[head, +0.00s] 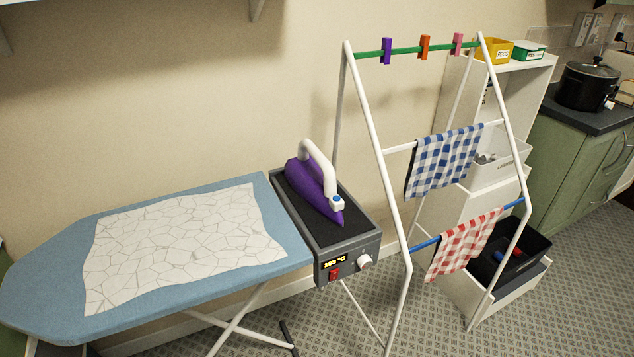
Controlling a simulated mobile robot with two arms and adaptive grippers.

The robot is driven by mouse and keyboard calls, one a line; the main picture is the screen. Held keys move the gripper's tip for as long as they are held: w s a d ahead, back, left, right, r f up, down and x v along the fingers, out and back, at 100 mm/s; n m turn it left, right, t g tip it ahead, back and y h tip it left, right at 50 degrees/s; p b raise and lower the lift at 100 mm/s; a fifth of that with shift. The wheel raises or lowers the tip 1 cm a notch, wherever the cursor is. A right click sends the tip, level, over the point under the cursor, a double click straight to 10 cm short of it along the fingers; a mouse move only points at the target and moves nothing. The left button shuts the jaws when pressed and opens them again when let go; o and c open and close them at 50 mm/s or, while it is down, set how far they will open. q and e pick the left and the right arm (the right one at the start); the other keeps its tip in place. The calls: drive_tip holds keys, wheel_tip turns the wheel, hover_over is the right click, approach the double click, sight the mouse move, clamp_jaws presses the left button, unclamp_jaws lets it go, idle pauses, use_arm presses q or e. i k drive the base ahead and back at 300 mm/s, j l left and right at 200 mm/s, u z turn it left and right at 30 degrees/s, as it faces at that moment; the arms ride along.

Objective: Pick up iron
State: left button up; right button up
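A purple iron (307,193) with a white arched handle stands on a dark grey heater station (323,235) at the right end of the ironing board. Its pointed tip faces toward the front right. A small blue button shows on the handle's lower front end. The station's front has an orange display reading about 183 °C, a red switch and a white knob. Neither of my grippers is in view.
A white drying rack (388,200) stands close to the right of the station, with a blue checked towel (445,160) and a red checked towel (465,245). Shelves and a green counter (570,165) stand behind.

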sight(311, 176)
drive_tip(key=l+u, duration=0.45)
drive_tip(key=k+l+u, duration=0.2)
drive_tip(key=u, duration=0.3)
drive_tip(key=l, duration=0.1)
